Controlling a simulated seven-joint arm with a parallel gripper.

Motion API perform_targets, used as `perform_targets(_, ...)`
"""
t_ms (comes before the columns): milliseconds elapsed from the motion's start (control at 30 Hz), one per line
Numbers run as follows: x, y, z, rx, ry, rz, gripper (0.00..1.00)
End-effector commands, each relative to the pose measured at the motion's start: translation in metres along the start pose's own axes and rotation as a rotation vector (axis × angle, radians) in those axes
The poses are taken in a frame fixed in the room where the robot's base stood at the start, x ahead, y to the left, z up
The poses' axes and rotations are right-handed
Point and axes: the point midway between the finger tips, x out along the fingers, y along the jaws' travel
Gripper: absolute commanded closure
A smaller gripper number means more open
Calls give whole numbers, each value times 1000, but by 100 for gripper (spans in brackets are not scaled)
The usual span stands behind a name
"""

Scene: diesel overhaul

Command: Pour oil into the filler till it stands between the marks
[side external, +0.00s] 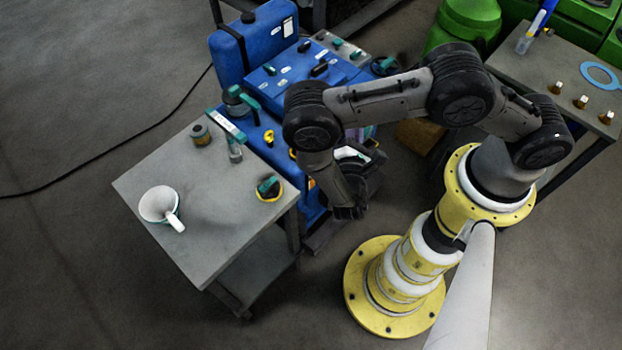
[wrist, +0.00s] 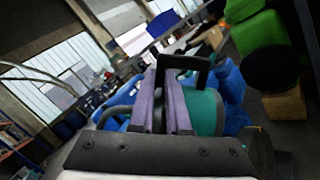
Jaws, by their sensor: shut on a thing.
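My gripper (wrist: 172,85) shows in the wrist view with its two purple-grey fingers close together. They are shut on a teal container (wrist: 206,112), which seems to be the oil jug; a dark handle loop stands between and above them. In the side external view its white and teal top (side external: 350,154) shows beside the engine, partly behind my forearm. The blue engine (side external: 285,88) has a yellow fitting (side external: 269,138) on its near side. I cannot tell which opening is the filler. The marks and the oil level are too small or hidden.
A grey table (side external: 215,240) holds a white funnel-like vessel (side external: 158,203), a small dark can (side external: 200,134) and a teal-handled cap on a yellow ring (side external: 269,187).

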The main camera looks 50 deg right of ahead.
Motion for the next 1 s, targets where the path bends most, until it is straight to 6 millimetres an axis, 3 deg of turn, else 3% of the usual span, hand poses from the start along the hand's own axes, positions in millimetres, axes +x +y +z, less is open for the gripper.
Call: perform_targets(1000,0,3,1,-33,-2,10,100)
